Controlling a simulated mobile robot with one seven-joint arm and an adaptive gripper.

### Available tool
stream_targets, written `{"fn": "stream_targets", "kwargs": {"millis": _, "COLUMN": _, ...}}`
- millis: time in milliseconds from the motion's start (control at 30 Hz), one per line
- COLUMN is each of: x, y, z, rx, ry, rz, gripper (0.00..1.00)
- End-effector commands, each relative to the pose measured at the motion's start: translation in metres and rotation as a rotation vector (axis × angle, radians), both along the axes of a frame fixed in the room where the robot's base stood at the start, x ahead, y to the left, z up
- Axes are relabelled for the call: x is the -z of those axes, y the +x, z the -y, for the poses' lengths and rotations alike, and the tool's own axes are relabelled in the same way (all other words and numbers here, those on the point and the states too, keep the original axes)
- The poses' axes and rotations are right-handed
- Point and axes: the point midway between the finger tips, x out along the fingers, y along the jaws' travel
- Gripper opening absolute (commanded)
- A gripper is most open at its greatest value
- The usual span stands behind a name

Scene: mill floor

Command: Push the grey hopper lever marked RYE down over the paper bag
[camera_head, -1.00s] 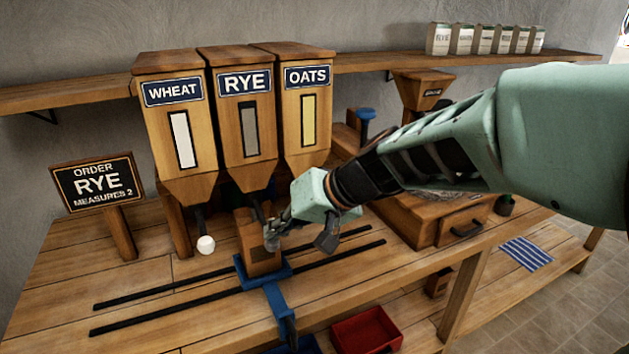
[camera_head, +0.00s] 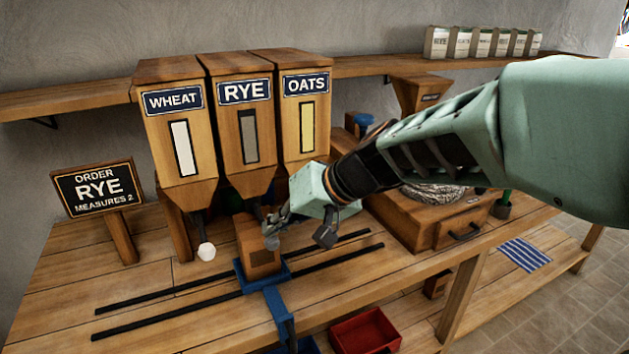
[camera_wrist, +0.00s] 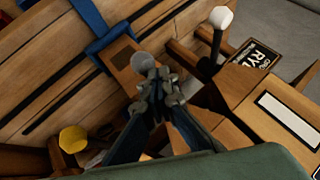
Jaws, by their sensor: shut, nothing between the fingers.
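The RYE hopper (camera_head: 240,150) stands between WHEAT and OATS. Its lever ends in a grey knob (camera_head: 272,243), which is in front of the brown paper bag (camera_head: 252,235) in the head view. The bag stands on a blue carriage (camera_head: 275,277) under the RYE spout. My gripper (camera_head: 271,226) is shut and empty, its fingertips just above the grey knob. In the wrist view the grey knob (camera_wrist: 141,62) lies just beyond my fingertips (camera_wrist: 155,82); I cannot tell whether they touch. The bag (camera_wrist: 118,56) shows beside it. Most of the lever rod is hidden by my fingers.
The WHEAT lever's white knob (camera_head: 206,251) hangs to the left. The OATS lever's yellow knob (camera_wrist: 73,139) shows in the wrist view. Dark rails (camera_head: 165,302) run along the bench. An order sign (camera_head: 98,187) reads RYE, measures 2. A mill (camera_head: 440,215) stands right.

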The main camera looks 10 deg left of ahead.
Motion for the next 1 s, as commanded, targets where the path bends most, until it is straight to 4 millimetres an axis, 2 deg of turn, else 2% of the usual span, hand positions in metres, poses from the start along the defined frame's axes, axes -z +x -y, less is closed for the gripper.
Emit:
{"fn": "stream_targets", "kwargs": {"millis": 33, "x": -0.007, "y": 0.0, "z": 0.0, "rx": 0.0, "ry": 0.0, "rz": 0.004, "gripper": 0.0}}
{"fn": "stream_targets", "kwargs": {"millis": 500, "x": -0.036, "y": 0.0, "z": -0.001, "rx": -0.002, "ry": 0.002, "rz": 0.008, "gripper": 0.0}}
{"fn": "stream_targets", "kwargs": {"millis": 1000, "x": -0.044, "y": -0.001, "z": -0.001, "rx": -0.002, "ry": 0.002, "rz": 0.01, "gripper": 0.0}}
